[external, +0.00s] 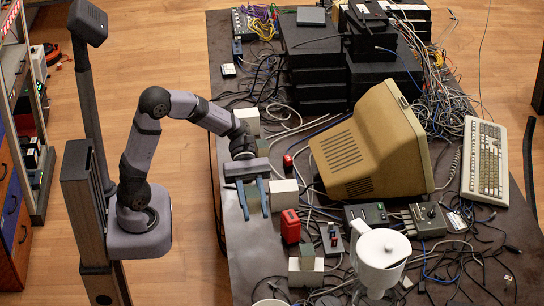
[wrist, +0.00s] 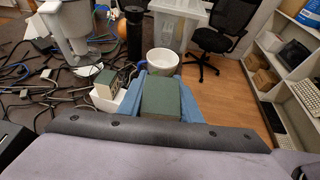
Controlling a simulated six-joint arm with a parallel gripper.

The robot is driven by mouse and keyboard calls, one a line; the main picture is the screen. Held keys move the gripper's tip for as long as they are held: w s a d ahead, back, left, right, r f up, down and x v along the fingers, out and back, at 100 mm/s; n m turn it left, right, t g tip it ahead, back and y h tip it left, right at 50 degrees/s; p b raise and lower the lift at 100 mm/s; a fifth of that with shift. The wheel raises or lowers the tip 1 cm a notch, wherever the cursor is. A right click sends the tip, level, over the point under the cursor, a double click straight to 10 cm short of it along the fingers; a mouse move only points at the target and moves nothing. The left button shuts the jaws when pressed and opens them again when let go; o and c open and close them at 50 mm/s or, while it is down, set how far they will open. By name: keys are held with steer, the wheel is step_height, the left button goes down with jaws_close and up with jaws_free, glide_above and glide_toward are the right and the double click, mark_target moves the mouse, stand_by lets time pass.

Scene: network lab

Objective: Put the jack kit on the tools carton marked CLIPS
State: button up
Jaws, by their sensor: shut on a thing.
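In the wrist view my gripper (wrist: 170,90) has its blue fingers on both sides of a green box (wrist: 162,98), which looks to be the jack kit; I read no label on it. In the external view my gripper (external: 253,200) is over the table's left edge, pointing toward the front, and the held box is hard to make out there. Pale boxes stand near: one right of the gripper (external: 284,195), one behind it (external: 247,121), and a stacked pair with a green-topped box (external: 306,255) in front. No CLIPS marking is readable, so I cannot tell which is the carton.
A red box (external: 290,226) stands just right of my gripper. A beige monitor (external: 375,145) and tangled cables crowd the table. Its left front strip is bare.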

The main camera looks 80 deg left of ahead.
steer(key=w+a+r+n+t+y, duration=0.1)
steer(key=w+a+n+t+y, duration=0.25)
steer(key=a, duration=0.65)
steer(key=w+a+r+n+t+y, duration=0.1)
steer(key=w+a+n+t, duration=0.25)
steer(key=w+a, duration=0.55)
steer(key=w+a+r+n+t+y, duration=0.1)
steer(key=w+a+n+t+y, duration=0.2)
steer(key=a, duration=0.9)
steer(key=n+t+y, duration=0.1)
steer(key=n+y, duration=1)
steer(key=n, duration=0.1)
glide_above(247, 110)
step_height(247, 110, down, 3)
steer(key=shift+d+f+p, duration=0.15)
steer(key=shift+f+p, duration=0.3)
steer(key=shift+f, duration=5.2)
